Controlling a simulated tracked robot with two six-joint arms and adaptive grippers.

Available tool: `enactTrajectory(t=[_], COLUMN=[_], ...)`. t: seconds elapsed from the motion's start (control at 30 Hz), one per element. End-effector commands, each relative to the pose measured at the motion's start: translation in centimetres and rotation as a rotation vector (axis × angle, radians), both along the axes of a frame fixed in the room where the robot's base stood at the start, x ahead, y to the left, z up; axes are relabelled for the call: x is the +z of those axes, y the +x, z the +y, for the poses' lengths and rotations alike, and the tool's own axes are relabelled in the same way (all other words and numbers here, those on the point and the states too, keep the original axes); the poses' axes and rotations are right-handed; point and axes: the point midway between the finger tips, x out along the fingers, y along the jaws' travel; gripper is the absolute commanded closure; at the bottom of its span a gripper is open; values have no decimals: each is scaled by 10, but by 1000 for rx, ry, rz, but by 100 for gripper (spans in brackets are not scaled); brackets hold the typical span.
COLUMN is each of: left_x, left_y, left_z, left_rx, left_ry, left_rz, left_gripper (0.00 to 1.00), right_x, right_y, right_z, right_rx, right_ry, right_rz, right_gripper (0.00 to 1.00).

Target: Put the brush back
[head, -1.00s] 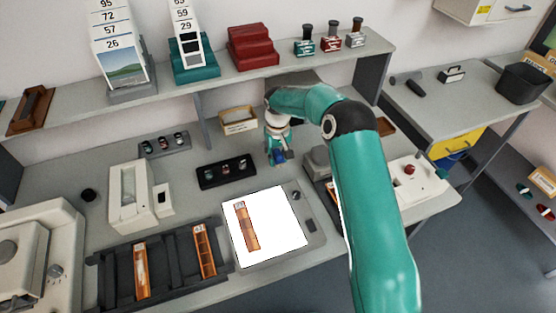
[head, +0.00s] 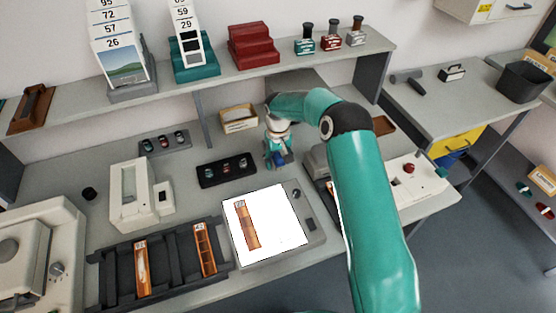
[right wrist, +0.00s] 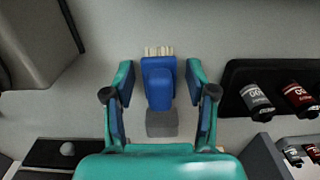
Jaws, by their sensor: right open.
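The blue brush (right wrist: 159,84) with pale bristles shows in the right wrist view, between the fingers of my right gripper (right wrist: 160,92). The fingers are open, with a gap on each side of the brush. A grey block (right wrist: 162,124) shows at the brush's near end; I cannot tell whether it is a stand or part of the brush. In the head view my right gripper (head: 278,163) points down at the back of the bench, right of the black strip of small bottles. There the brush is mostly hidden by the gripper. My left gripper is not in view.
A lit light table (head: 315,234) with an orange negative strip lies in front of the gripper. A black bottle holder (head: 227,171) is to its left, and an open box (head: 238,118) stands behind left. The shelf (head: 215,85) runs above the back of the bench.

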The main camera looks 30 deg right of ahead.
Motion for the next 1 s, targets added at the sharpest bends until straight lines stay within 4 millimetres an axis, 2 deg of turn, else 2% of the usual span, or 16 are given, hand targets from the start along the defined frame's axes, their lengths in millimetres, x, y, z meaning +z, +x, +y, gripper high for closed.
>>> enactTrajectory(t=[0.17,0.63,0.8,1.0], left_x=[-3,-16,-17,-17], left_y=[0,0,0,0], left_z=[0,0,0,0], left_rx=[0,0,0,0], left_ry=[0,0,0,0], left_rz=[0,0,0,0], left_gripper=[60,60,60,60], right_x=[15,103,119,122], right_y=[1,1,0,-1], right_z=[0,-1,-1,-1], right_rx=[-1,-2,-1,-1], right_ry=[-1,0,0,0], right_rz=[-5,-4,-2,0], right_gripper=[44,44,44,44])
